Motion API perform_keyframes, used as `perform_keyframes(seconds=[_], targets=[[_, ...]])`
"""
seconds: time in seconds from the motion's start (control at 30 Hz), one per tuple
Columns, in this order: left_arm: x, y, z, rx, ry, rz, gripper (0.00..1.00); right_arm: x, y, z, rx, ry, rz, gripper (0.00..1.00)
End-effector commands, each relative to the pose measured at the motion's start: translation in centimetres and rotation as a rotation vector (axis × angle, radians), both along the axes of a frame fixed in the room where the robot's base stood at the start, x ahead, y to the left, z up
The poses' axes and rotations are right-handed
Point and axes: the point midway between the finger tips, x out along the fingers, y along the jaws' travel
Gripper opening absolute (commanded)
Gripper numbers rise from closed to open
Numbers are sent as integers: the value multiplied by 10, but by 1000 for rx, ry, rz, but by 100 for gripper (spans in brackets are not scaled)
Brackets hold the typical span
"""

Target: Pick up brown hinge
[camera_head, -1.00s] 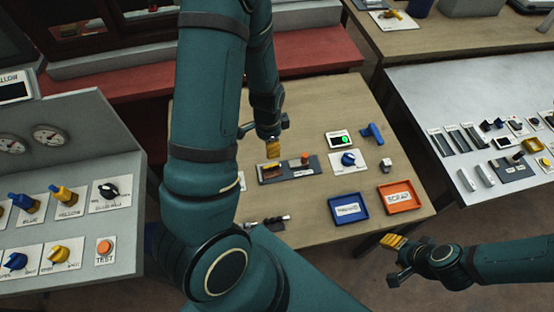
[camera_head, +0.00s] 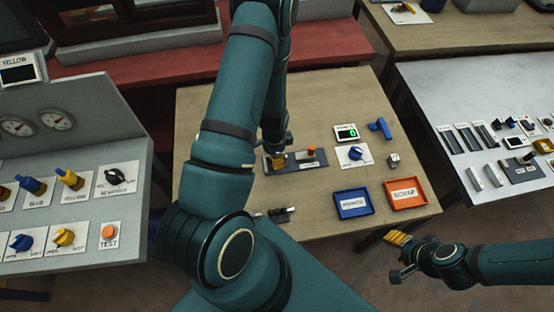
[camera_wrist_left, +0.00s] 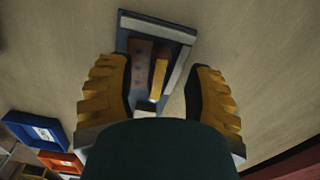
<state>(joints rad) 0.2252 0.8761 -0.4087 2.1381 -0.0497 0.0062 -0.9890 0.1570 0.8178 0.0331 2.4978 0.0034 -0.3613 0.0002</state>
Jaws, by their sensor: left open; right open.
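A brown hinge (camera_wrist_left: 141,62), a flat brown piece with small dark holes, lies on a dark fixture plate in the left wrist view. The dark fixture plate (camera_head: 318,158) sits on the wooden table in the head view. My left gripper (camera_wrist_left: 160,92) is open, with its yellow ribbed fingers on either side of the plate and the hinge between them; contact cannot be told. In the head view my left gripper (camera_head: 274,162) is over the plate's left end and hides the hinge. My right gripper (camera_head: 398,238) is open and empty, off the table's front right.
A blue tray (camera_head: 371,207) and an orange scrap tray (camera_head: 427,198) stand at the table's front right. A blue knob (camera_head: 356,153), a small display (camera_head: 345,133) and a blue tool (camera_head: 380,128) lie behind them.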

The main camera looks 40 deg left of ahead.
Motion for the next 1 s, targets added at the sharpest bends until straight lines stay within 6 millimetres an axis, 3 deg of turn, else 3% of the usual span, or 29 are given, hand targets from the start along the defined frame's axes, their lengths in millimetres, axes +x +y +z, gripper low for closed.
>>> perform_keyframes(seconds=[0.1,0.37,0.5,0.53,1.0], targets=[[0,0,-10,0,0,1,52,0,0,0,0,0,0,47],[0,0,-11,0,0,0,55,0,0,0,0,0,0,47],[0,0,-11,0,0,0,6,0,0,0,0,0,0,47],[0,0,-11,0,0,0,0,0,0,0,0,0,0,47],[0,0,-9,0,0,0,0,0,0,0,0,0,0,47]])
